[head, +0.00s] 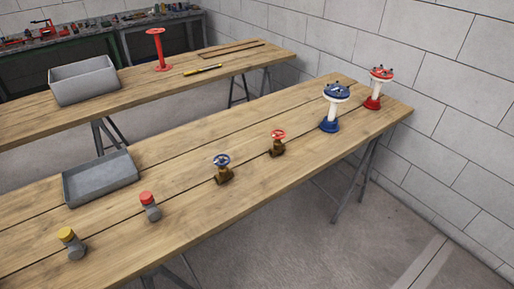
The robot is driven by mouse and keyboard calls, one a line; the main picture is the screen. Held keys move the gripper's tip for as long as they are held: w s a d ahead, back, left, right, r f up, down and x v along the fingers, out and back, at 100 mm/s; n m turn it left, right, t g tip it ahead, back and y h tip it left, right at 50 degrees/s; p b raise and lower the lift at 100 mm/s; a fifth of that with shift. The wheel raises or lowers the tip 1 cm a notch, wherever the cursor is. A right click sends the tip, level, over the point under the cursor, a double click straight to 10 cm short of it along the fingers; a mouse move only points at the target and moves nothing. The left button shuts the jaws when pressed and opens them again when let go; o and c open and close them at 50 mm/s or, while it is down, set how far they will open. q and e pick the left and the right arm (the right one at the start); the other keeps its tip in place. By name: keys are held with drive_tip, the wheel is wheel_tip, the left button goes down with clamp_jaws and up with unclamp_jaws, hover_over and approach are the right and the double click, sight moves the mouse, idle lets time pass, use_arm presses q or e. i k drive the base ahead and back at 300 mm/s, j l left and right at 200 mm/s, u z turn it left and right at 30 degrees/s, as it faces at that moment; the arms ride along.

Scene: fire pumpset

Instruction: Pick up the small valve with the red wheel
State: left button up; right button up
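The small valve with the red wheel (277,143) stands on the near wooden table, right of its middle. It has a brass-brown body with the red handwheel on top. A similar small valve with a blue wheel (223,169) stands to its left. Nothing touches or covers the red-wheeled valve. Neither of my grippers shows in the head view.
The near table (190,213) also holds a grey tray (101,177), a red-capped fitting (150,206), a yellow-capped fitting (72,243), a tall blue-based valve (333,107) and a tall red-based valve (376,88). Behind is another table (150,88) with a grey bin (84,80).

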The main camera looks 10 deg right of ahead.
sight(278, 149)
drive_tip(key=i+l+u, duration=0.15)
drive_tip(key=l+u, duration=0.3)
drive_tip(key=l, duration=0.25)
drive_tip(key=l+u, duration=0.4)
drive_tip(key=l, duration=0.3)
drive_tip(key=i, duration=0.05)
